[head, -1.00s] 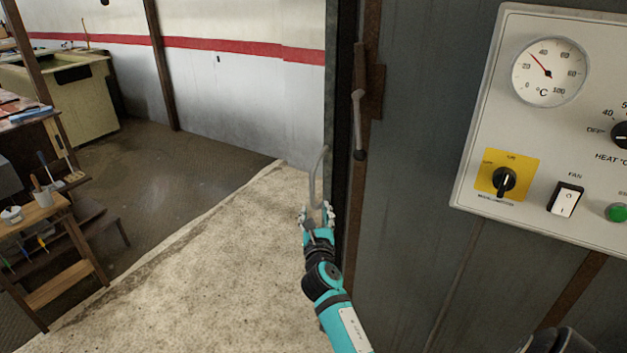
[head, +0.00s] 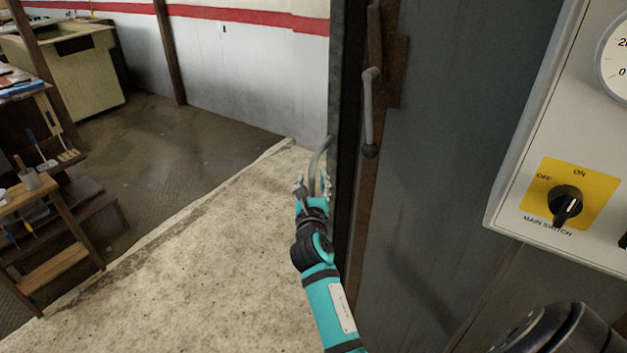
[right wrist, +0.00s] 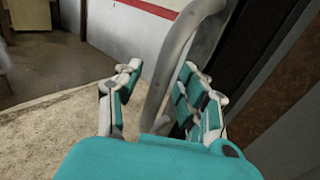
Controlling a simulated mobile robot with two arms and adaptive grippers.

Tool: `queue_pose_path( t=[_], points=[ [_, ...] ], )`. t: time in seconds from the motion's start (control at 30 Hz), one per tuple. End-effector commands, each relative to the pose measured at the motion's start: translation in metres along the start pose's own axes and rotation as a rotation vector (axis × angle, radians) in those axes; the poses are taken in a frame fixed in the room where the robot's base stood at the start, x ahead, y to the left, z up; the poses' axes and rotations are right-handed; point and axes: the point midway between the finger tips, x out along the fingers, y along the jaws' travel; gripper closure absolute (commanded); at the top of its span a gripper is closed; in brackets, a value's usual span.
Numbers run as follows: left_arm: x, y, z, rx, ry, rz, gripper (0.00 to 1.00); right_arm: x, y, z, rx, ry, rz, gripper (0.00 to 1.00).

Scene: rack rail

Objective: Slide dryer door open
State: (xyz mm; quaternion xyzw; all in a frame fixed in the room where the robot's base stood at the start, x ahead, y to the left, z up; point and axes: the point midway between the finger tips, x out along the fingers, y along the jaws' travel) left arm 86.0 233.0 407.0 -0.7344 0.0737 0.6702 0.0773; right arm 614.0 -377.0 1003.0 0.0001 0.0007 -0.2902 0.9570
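The dryer door (head: 338,80) shows nearly edge-on as a dark upright panel in the head view. A curved grey bar handle (head: 321,155) stands out from its left side; it shows large in the right wrist view (right wrist: 165,80). My right gripper (head: 312,184) is at the lower part of this handle. In the right wrist view its fingers (right wrist: 158,92) are spread either side of the bar. There is a gap to the left finger, and the bar lies close to the right one; I cannot tell if they touch. My left gripper is out of view.
A grey lever with a ball end (head: 369,115) is on the rusty frame right of the door. A control panel (head: 530,140) with a yellow main switch is at the right. A wooden step stand (head: 55,235) is at left. The pale floor left of the arm is clear.

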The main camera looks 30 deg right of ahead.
Motion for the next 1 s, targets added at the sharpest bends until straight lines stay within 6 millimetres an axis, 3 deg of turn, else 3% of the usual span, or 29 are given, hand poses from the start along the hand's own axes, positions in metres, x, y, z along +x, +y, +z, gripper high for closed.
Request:
queue_pose_path(
  t=[0.2, 0.5, 1.0],
  points=[
    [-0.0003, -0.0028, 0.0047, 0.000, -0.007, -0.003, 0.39, 0.0001, 0.0000, 0.0004, 0.000, 0.000, 0.000, 0.63],
    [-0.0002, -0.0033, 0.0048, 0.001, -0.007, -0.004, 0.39, 0.0002, -0.0001, 0.0003, 0.000, 0.000, 0.000, 1.00],
    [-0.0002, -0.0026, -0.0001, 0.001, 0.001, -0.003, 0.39, -0.0002, 0.0001, -0.0006, 0.000, 0.001, 0.000, 1.00]
  ],
)
